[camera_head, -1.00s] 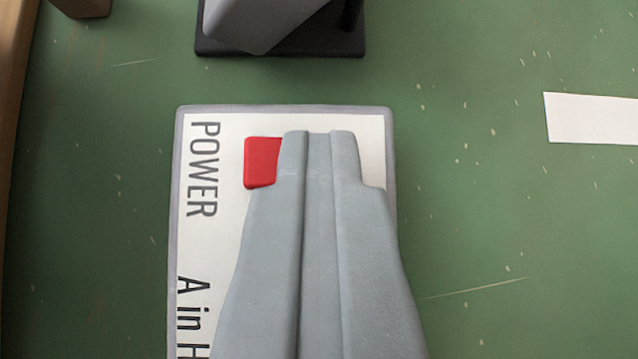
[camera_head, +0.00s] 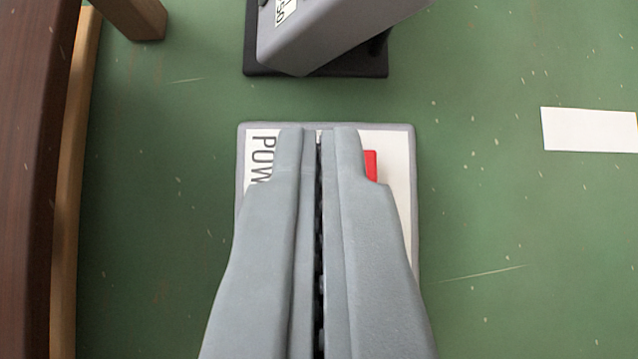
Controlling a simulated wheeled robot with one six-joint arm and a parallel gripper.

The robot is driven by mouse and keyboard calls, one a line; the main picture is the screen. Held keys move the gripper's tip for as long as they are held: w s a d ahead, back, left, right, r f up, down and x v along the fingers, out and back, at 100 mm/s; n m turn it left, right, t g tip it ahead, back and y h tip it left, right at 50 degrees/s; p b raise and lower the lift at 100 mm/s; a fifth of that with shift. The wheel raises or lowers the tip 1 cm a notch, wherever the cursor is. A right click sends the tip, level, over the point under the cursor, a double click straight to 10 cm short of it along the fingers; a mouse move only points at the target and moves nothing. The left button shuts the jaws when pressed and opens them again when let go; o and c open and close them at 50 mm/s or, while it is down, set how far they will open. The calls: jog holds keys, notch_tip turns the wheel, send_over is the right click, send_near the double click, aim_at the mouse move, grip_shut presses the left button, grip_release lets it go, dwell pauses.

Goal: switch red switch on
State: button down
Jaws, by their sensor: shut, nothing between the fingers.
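The red switch (camera_head: 371,165) sits on a white panel with a grey border (camera_head: 399,146). Only a narrow strip of the switch shows, just right of my gripper's right finger; the rest is hidden behind the finger. The panel's black lettering shows "POW" at its left, and the rest is covered. My gripper (camera_head: 319,135) is shut and empty, its fingertips over the upper part of the panel, left of the visible red strip. I cannot tell whether the fingers touch the switch or the panel, or which way the switch is set.
A grey device on a black base (camera_head: 315,72) stands beyond the panel at the top. A dark brown wooden piece (camera_head: 35,180) and a lighter wooden edge (camera_head: 75,200) run along the left. A white paper strip (camera_head: 590,130) lies at the right. Green surface between is clear.

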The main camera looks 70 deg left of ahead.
jog(key=v, duration=1.1)
jog(key=shift+a+r, duration=0.3)
jog(key=shift+r, duration=0.05)
notch_tip(320, 180, down, 4)
jog(key=shift+r+n+t, duration=0.1)
jog(key=shift+n+t, duration=0.3)
jog(key=shift+t, duration=0.4)
jog(key=x, duration=1)
